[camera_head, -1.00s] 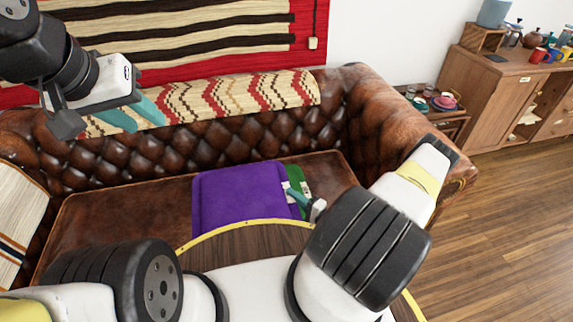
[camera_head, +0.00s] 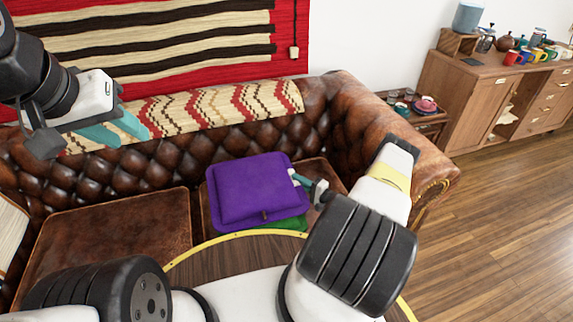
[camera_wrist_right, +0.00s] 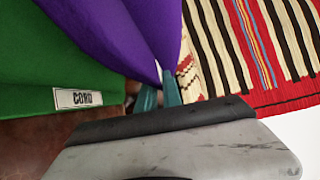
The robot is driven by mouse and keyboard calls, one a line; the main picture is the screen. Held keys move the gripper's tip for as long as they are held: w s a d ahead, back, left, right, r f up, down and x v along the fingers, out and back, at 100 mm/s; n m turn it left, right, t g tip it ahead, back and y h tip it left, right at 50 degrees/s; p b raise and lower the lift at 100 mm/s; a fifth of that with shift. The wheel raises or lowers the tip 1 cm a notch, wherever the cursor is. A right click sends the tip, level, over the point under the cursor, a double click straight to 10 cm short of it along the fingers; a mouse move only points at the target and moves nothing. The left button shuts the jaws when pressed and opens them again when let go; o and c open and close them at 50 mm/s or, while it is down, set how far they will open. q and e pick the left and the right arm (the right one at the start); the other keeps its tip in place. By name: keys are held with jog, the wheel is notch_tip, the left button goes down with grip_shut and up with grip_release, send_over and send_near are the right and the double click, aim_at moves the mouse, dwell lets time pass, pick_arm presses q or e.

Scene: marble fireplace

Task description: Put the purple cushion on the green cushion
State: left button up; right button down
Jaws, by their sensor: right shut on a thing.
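The purple cushion (camera_head: 252,188) is held at its right edge by my right gripper (camera_head: 299,181). In the right wrist view the teal fingertips (camera_wrist_right: 159,94) are shut on the edge of the purple cushion (camera_wrist_right: 118,32). The green cushion (camera_head: 287,225) lies on the sofa seat, mostly hidden under the purple one, with a strip showing at its lower edge. The green cushion (camera_wrist_right: 45,60) with its white label also shows in the right wrist view. I cannot tell whether the two cushions touch. My left gripper (camera_head: 118,130) is open and empty before the sofa back.
The brown leather sofa seat (camera_head: 110,235) is bare at the left. The sofa's right arm (camera_head: 425,165) stands beside my right arm. A patterned throw (camera_head: 215,108) covers the backrest. A side table (camera_head: 425,118) and a wooden cabinet (camera_head: 490,95) stand at the right.

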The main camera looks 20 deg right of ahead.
jog(key=shift+f, duration=1.2)
jog(key=c, duration=1.5)
grip_release()
jog(key=shift+f, duration=0.1)
